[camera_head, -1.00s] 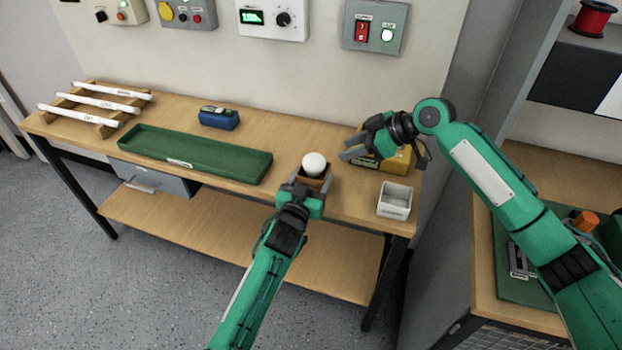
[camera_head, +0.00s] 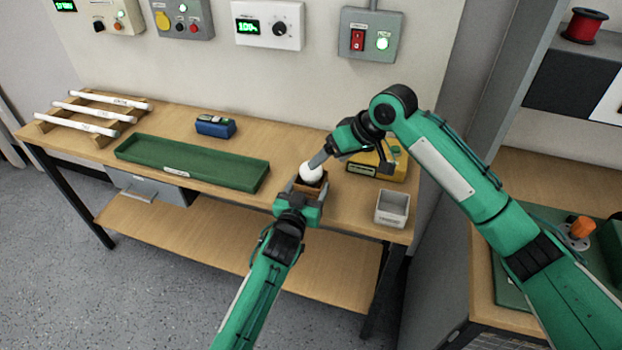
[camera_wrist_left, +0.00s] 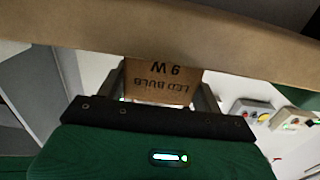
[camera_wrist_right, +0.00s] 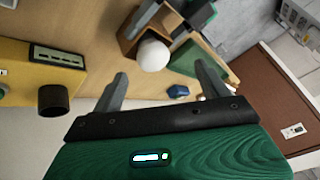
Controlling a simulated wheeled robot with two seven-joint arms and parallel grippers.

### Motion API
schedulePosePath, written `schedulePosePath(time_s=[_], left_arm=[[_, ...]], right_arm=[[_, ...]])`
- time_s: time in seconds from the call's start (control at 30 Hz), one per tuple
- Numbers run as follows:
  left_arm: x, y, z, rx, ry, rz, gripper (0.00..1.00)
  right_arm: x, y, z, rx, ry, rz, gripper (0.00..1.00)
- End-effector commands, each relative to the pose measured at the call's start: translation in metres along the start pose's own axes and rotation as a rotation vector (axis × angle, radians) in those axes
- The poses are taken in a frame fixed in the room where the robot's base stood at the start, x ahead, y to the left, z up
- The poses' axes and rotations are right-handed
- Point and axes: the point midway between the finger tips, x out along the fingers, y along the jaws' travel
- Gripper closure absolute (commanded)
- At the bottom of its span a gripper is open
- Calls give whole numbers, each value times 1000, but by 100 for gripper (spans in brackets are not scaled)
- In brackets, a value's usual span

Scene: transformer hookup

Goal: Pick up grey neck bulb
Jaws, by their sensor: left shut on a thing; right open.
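A bulb with a round white globe (camera_head: 311,172) stands in a small open brown cardboard box (camera_head: 298,186); its neck is hidden in the box. My left gripper (camera_head: 300,195) is shut on the box, whose printed side (camera_wrist_left: 165,82) reads "LED BULB 9 W" in the left wrist view. My right gripper (camera_head: 320,160) is open, its fingertips close to the globe's upper right side. In the right wrist view the globe (camera_wrist_right: 154,55) lies ahead of the open fingers (camera_wrist_right: 160,88), apart from them.
A yellow device (camera_head: 385,165) stands right of the bulb, beneath my right gripper. A small white bin (camera_head: 392,208) is at the table's right end. A green tray (camera_head: 190,165), a blue device (camera_head: 215,126) and a rack of white tubes (camera_head: 95,112) are to the left.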

Motion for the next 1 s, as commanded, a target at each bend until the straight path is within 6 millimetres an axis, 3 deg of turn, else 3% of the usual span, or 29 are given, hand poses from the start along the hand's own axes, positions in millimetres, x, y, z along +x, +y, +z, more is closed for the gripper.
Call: schedulePosePath(time_s=[0.27,0.6,0.87,1.0], left_arm=[[0,0,0,0,-1,0,55],[0,0,1,0,-1,0,55],[0,0,1,0,-1,0,55],[0,0,1,0,-1,0,55]], right_arm=[[-4,-19,-9,349,-31,160,23],[-18,-38,-21,789,51,364,23],[-26,-46,-26,982,123,442,23],[-19,-42,-25,1013,134,454,23]])
